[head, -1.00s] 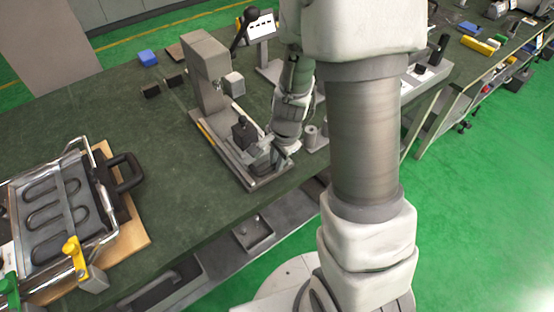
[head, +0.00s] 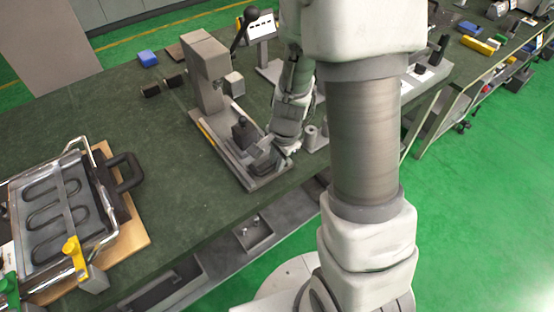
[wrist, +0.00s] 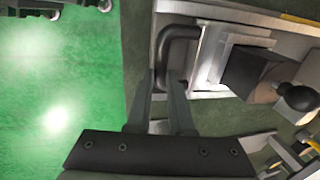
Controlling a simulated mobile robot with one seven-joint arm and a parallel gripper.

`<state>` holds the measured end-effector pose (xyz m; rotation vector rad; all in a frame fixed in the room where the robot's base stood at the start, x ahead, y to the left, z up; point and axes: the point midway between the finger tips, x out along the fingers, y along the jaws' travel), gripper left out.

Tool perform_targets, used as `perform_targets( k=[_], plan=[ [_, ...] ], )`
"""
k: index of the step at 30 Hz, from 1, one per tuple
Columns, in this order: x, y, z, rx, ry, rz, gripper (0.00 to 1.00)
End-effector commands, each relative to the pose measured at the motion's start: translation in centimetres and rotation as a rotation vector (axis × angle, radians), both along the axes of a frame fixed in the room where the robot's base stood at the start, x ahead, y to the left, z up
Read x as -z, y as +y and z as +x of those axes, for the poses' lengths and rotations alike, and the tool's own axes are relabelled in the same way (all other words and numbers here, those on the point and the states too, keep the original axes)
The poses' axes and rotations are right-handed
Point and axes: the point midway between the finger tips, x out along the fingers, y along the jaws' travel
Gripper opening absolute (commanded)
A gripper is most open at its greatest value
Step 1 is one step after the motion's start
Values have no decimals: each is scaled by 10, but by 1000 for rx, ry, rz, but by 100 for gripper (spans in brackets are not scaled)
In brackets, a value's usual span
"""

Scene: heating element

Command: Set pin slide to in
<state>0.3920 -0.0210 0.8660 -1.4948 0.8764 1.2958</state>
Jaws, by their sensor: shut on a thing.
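The pin slide is part of the grey press-like fixture (head: 205,65) on the green bench. In the wrist view, its pale metal plate (wrist: 207,58) carries a black U-shaped handle (wrist: 165,50) at its left end. My gripper (wrist: 161,80) has its two fingers on either side of the handle's bar and is shut on it. A dark block (wrist: 250,70) and a black ball knob (wrist: 297,97) lie to the right of the plate. In the head view, my wrist partly hides the front end of the fixture, so the handle is hard to make out there.
A heating-element frame (head: 98,238) with a black handle (head: 127,172) lies on a wooden board at the left. A small grey cylinder (head: 311,138) stands right of my wrist. A blue block (head: 148,58) is at the back. Green floor (wrist: 60,90) is beyond the bench edge.

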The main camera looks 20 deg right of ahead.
Motion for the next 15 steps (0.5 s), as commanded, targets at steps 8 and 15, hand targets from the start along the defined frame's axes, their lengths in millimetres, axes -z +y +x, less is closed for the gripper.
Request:
perform_targets(
  k=[8,15],
  plan=[
    [-3,4,13,-2,-1,0,0],
    [-3,13,40,-2,-1,0,0]
  ],
)
